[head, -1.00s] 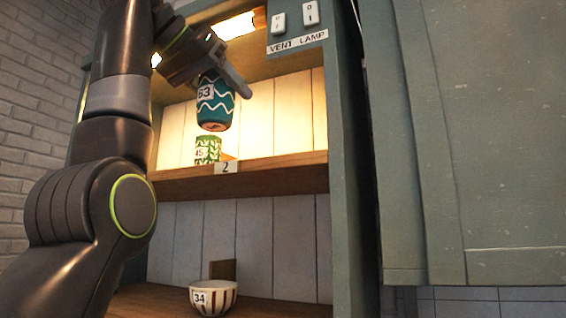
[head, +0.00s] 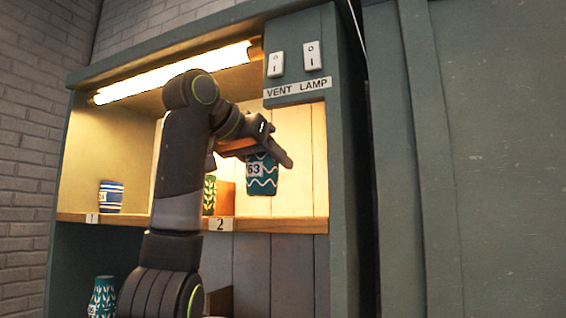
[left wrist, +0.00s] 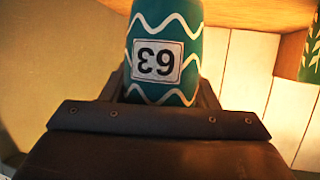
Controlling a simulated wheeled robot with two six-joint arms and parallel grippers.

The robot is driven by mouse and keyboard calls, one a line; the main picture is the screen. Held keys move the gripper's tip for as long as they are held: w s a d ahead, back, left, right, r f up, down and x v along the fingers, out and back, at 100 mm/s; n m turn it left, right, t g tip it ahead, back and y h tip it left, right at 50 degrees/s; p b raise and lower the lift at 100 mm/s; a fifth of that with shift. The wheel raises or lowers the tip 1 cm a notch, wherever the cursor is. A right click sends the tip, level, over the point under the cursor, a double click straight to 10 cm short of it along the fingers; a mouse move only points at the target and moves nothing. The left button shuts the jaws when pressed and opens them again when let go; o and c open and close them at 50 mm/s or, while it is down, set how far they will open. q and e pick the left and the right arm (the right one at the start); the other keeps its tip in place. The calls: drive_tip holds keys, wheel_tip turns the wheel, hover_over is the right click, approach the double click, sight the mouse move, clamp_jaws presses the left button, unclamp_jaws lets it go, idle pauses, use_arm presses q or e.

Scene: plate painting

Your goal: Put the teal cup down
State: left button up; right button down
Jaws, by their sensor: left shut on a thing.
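The teal cup (head: 262,180) has white zigzag lines and a label reading 63. My left gripper (head: 268,152) is shut on it and holds it upright over the right part of the lit upper shelf (head: 285,225). Bare back wall shows beneath the cup, and I cannot tell exactly how high it hangs above the boards. In the left wrist view the cup (left wrist: 212,50) fills the space between the jaws, its label upside down. My right gripper is not in view.
A green patterned cup (head: 209,194) and a wooden divider (head: 226,199) stand left of the teal cup, partly behind my arm. A blue striped cup (head: 111,197) stands at tag 1. The cabinet's right side panel (head: 345,180) is close on the right.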

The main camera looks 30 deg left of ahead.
use_arm(q)
drive_tip(key=p+x, duration=0.2)
drive_tip(key=x, duration=0.3)
drive_tip(key=shift+w+d+r+p, duration=0.1)
drive_tip(key=shift+r+p, duration=0.05)
drive_tip(key=shift+p, duration=0.2)
drive_tip(key=shift+f, duration=0.95)
drive_tip(key=o, duration=1.1)
drive_tip(key=shift+f, duration=0.15)
